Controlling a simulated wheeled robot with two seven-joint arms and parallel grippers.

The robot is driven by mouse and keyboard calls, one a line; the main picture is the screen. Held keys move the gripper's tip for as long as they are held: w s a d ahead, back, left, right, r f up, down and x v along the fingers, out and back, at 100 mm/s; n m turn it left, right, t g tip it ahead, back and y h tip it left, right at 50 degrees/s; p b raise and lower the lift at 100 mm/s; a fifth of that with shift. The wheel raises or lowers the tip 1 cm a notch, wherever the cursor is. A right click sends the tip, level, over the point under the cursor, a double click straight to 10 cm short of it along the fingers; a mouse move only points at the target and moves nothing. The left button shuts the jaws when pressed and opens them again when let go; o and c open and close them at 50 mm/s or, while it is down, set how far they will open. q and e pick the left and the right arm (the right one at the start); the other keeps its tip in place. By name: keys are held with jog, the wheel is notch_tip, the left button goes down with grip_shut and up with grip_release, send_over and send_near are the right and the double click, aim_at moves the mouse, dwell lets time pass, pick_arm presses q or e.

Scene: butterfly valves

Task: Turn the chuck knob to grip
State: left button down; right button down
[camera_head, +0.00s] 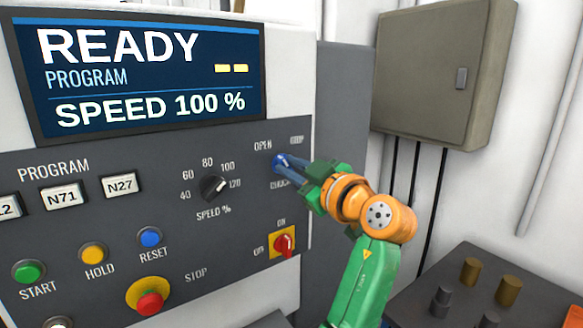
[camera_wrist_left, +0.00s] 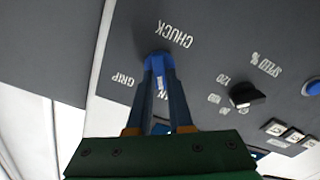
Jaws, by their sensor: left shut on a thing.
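The blue chuck knob (camera_head: 279,161) sits on the grey machine panel, between the words OPEN and GRIP above and CHUCK below. My left gripper (camera_head: 287,165) is shut on it from the right, and its fingers hide part of the knob. In the left wrist view the blue knob (camera_wrist_left: 157,60) is between the two fingertips (camera_wrist_left: 159,76). A pale mark shows on the knob, on the side towards the partly hidden OPEN label; its exact angle is hard to tell. My right gripper is not in view.
The black speed dial (camera_head: 213,188) is left of the chuck knob. The red on/off switch (camera_head: 283,244) is just below my gripper. The red stop button (camera_head: 149,302) is lower left. A grey cabinet (camera_head: 430,75) hangs at right, above a dark block with pegs (camera_head: 508,290).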

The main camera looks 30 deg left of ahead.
pick_arm(q)
jog(key=m, duration=0.6)
jog(key=shift+w+r+p, duration=0.1)
jog(key=shift+w+p, duration=0.05)
jog(key=shift+p, duration=0.2)
jog(key=m+p, duration=0.1)
jog(key=m, duration=0.4)
jog(key=shift+w+d+m, duration=0.1)
jog(key=shift+w+m, duration=0.05)
jog(key=shift+m, duration=0.15)
dwell(0.3)
jog(key=c, duration=0.8)
grip_release()
